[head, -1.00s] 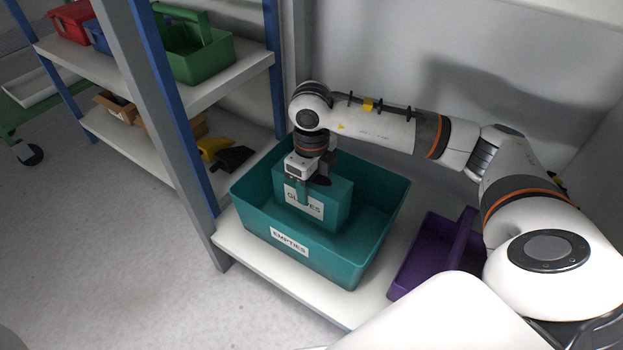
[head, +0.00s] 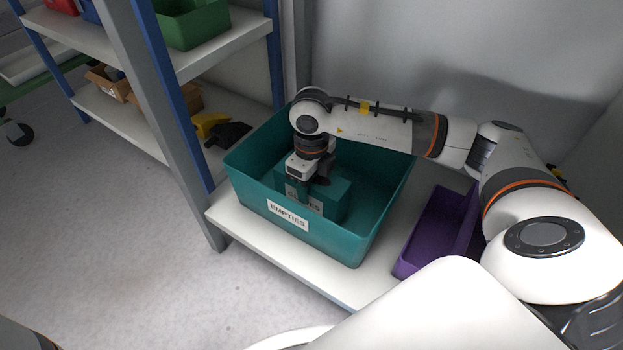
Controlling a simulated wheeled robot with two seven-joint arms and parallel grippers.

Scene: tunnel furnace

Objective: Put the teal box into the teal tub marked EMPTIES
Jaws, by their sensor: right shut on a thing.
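The teal tub (head: 345,243) with the white EMPTIES label stands on a white shelf. The teal box (head: 330,203), with a partly hidden white label, is inside the tub, its lower part hidden behind the tub's front wall. I cannot tell whether it touches the tub floor. My right gripper (head: 312,184) points down into the tub and is shut on the box at its top. My left gripper is not in view.
A purple caddy (head: 425,240) stands just right of the tub. A grey post (head: 165,120) and a blue post rise at the left. Beyond them, shelves hold a green caddy (head: 195,27) and cardboard boxes (head: 108,82). A pale wall is behind.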

